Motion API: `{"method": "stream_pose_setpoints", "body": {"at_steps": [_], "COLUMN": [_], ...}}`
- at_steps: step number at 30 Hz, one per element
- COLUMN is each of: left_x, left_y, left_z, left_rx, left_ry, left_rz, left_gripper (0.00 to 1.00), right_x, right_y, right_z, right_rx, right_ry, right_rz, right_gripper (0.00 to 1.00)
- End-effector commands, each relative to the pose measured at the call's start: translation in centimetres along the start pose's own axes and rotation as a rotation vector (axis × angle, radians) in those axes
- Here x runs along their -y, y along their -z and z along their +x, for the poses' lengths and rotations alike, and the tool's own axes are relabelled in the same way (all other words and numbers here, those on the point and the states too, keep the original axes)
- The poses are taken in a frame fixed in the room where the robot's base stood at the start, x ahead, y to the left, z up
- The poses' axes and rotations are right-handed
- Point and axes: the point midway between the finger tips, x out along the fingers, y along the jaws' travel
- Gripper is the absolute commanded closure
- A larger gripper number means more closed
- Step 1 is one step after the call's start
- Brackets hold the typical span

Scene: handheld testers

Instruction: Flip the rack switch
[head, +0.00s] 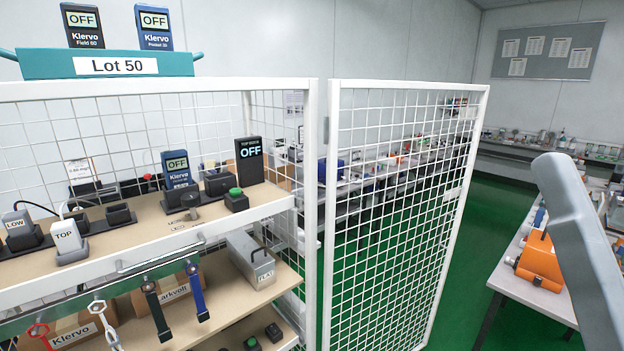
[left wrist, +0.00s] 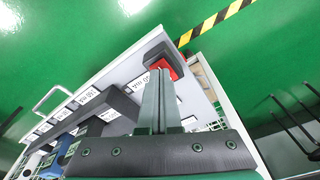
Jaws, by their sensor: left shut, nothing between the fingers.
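In the left wrist view a red switch (left wrist: 168,68) sits in a dark housing at the end of a pale, labelled panel. My left gripper (left wrist: 159,76) is shut and empty; its fingertips overlap the near side of the switch in the picture, and I cannot tell whether they touch it. The left gripper is out of the head view. My right gripper is not in view.
The white wire rack (head: 310,200) holds docks and plugs marked LOW (head: 17,223) and TOP (head: 66,236). A teal Lot 50 bin (head: 110,63) is on top. Straps hang from a front rail (head: 160,262). A mesh panel (head: 400,190) stands to the right.

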Motion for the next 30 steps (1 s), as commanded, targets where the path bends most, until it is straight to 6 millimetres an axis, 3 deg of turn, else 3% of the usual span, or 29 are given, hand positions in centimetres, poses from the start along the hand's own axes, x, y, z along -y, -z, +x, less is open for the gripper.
{"method": "stream_pose_setpoints", "body": {"at_steps": [18, 30], "left_x": [0.0, 0.0], "left_y": [-0.1, 0.4], "left_z": [0.7, -2.8], "left_rx": [0.0, 0.0], "left_ry": [0.0, 0.0], "left_rz": [0.0, 0.0], "left_gripper": [1.0, 1.0], "right_x": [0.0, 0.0], "right_y": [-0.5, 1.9], "right_z": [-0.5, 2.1], "right_rx": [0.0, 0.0], "right_ry": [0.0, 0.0], "right_rz": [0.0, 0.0], "right_gripper": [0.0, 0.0]}}
